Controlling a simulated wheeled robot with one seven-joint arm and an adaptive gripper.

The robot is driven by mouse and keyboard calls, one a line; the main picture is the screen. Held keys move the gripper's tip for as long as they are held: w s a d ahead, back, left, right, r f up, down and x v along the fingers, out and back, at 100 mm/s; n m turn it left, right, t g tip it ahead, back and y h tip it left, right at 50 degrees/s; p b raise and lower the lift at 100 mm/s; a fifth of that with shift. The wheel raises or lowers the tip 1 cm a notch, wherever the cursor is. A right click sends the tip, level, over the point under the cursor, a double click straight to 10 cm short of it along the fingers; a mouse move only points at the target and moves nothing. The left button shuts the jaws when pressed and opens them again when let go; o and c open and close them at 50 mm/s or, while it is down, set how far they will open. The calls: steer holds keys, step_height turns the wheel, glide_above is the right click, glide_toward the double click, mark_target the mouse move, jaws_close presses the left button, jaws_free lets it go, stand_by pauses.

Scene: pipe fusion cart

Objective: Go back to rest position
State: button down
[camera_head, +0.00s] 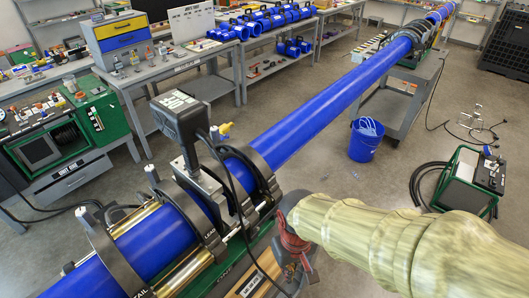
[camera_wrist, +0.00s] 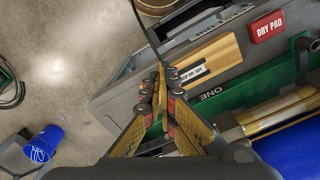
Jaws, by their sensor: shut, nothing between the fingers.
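In the wrist view my gripper (camera_wrist: 158,95) is shut and empty, its two fingers close together above the fusion cart (camera_wrist: 120,92). In the head view my arm, in a pale cover, reaches in from the lower right to the cart beside the blue pipe (camera_head: 320,118). The gripper's fingers are hard to make out there. The pipe runs through dark clamp rings (camera_head: 108,252) and also shows at the lower right of the wrist view (camera_wrist: 295,150).
A red "DRY PAD" box (camera_wrist: 268,25) lies on the cart. A blue bucket (camera_head: 366,140) stands on the floor. A green machine (camera_head: 466,184) with black hoses is at the right. Workbenches (camera_head: 180,80) stand behind. Open floor lies between the benches and pipe.

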steer(key=s+d+r+m+t+b, duration=0.2)
steer(key=d+r+m+t+b, duration=0.2)
steer(key=d+r, duration=0.7)
steer(key=shift+s+d+t+b, duration=0.25)
steer(key=shift+d+t+b, duration=0.3)
steer(key=shift+d+t, duration=0.25)
